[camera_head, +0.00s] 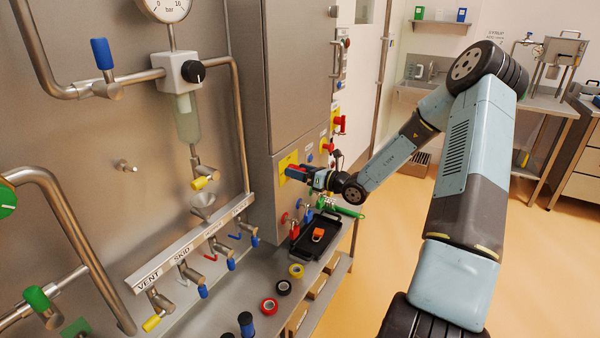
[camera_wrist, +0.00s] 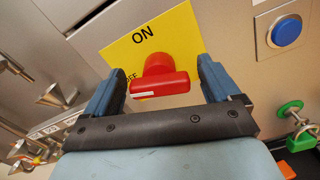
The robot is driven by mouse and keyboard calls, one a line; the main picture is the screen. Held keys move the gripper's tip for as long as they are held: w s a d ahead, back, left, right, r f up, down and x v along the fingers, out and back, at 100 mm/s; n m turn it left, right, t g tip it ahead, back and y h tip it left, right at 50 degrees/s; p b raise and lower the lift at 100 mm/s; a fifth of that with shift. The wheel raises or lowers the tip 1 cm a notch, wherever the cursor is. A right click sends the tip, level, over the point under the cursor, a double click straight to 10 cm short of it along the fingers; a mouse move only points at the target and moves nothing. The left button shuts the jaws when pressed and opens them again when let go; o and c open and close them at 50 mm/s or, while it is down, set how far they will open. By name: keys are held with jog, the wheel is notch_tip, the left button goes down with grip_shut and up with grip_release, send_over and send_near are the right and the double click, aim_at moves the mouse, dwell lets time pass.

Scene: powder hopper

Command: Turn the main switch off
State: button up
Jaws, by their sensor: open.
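The main switch is a red rotary handle (camera_wrist: 160,82) on a yellow plate (camera_wrist: 145,40) marked ON and partly hidden OFF, as seen in the wrist view. Its bar lies nearly level across the picture, with a white mark toward its left end. My gripper (camera_wrist: 158,80) is open, with one blue finger on each side of the handle. I cannot tell whether either finger touches it. In the head view my gripper (camera_head: 305,175) is at the cabinet front beside the yellow plate (camera_head: 288,165), and the handle is mostly hidden behind it.
A blue button (camera_wrist: 287,31) sits right of the plate in the wrist view, with a green padlock (camera_wrist: 290,110) below it. A black tray (camera_head: 318,238) with an orange padlock (camera_head: 318,235) stands on the bench below my gripper. Valves (camera_head: 190,270) line the left.

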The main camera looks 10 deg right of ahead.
jog(key=c, duration=1)
jog(key=shift+o, duration=0.2)
jog(key=shift+n, duration=1.8)
jog(key=o, duration=1)
jog(key=shift+c, duration=0.2)
jog(key=shift+s, duration=0.1)
jog(key=v, duration=1.3)
jog(key=shift+s+d, duration=0.25)
